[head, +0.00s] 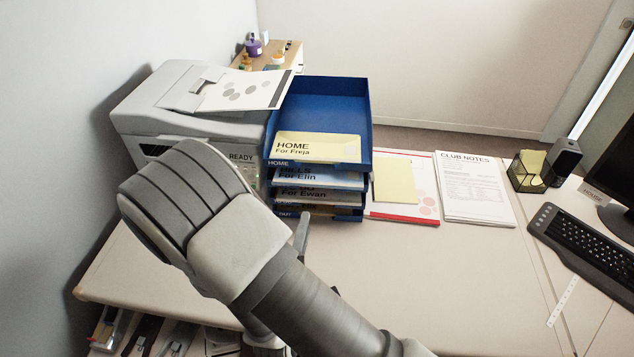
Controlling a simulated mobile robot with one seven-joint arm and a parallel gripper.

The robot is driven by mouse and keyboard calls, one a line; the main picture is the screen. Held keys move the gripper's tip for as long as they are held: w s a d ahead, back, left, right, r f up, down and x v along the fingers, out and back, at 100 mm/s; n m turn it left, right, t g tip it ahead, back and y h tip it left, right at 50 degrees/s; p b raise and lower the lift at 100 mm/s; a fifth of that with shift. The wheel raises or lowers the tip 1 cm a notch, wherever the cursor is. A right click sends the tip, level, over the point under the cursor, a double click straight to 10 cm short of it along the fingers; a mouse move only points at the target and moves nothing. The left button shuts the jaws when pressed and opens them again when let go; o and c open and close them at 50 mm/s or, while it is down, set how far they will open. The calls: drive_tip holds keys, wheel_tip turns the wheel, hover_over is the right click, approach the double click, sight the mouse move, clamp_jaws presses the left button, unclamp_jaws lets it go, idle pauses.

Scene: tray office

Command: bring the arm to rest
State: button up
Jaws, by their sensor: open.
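My arm reaches in from the bottom of the head view, with its big grey elbow in front of the printer. My gripper (304,236) is mostly hidden behind my forearm. A grey finger shows above the desk, just in front of the blue letter trays (318,90). The gripper is open, and I see nothing held in it. The stacked trays hold papers and cards. The top one bears a yellow card (318,147) reading "HOME For Freja".
The grey printer (165,95) stands left of the trays, a sheet on top. Right lie a red-edged paper with a yellow note (395,180), club notes (478,190), a mesh holder (527,173) and a keyboard (590,245). The desk's front middle (440,280) is clear.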

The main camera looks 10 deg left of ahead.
drive_tip(key=w+d+r+m+g+h+p, duration=0.1)
drive_tip(key=d+r+m+g+h, duration=0.45)
drive_tip(key=d, duration=0.55)
drive_tip(key=d+r+m+g+h, duration=0.3)
drive_tip(key=d+r+m+h, duration=0.2)
drive_tip(key=d+r+h, duration=0.4)
drive_tip(key=s+d+r+m+g+y+p, duration=0.1)
drive_tip(key=s+d+r+m+g+y, duration=0.2)
drive_tip(key=s+d+g, duration=0.5)
drive_tip(key=s+a+r+m+t+y+p, duration=0.1)
drive_tip(key=s+r+m+t+y, duration=0.3)
drive_tip(key=r+y, duration=0.5)
drive_tip(key=shift+s+a+m+y+p, duration=0.35)
drive_tip(key=shift+s+a+y, duration=0.35)
drive_tip(key=shift+y, duration=0.35)
drive_tip(key=shift+s+d, duration=0.1)
